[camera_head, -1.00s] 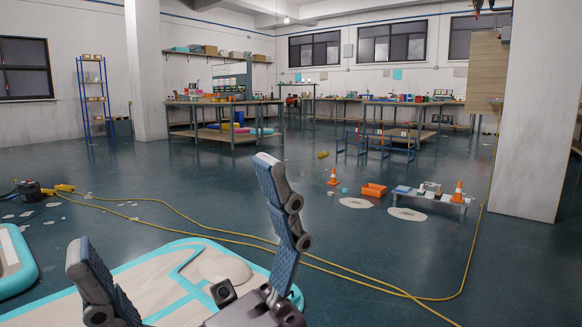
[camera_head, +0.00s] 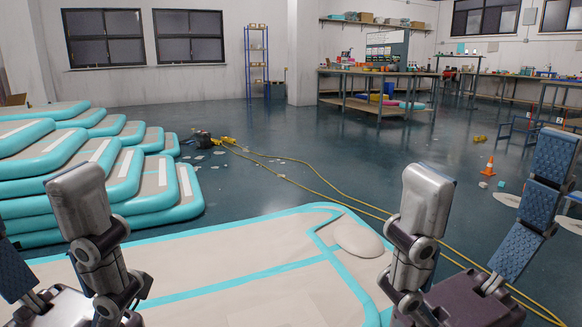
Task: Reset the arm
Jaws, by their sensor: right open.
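My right gripper (camera_head: 488,172) is at the lower right of the head view. Its two fingers, one grey-backed and one with a blue ribbed pad, stand wide apart with nothing between them. My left gripper (camera_head: 38,225) is at the lower left. Its grey finger stands upright and its blue-padded finger is partly cut off by the left edge; a gap shows between them and I see nothing held. Both grippers appear in front of a flat beige and turquoise inflatable piece (camera_head: 250,255) on the floor.
Stacked turquoise and beige inflatable tracks (camera_head: 120,180) stand at the left. A yellow hose (camera_head: 325,185) runs across the floor from a dark pump (camera_head: 203,139). Workbenches (camera_head: 378,105) and a blue shelf rack (camera_head: 257,65) are far back.

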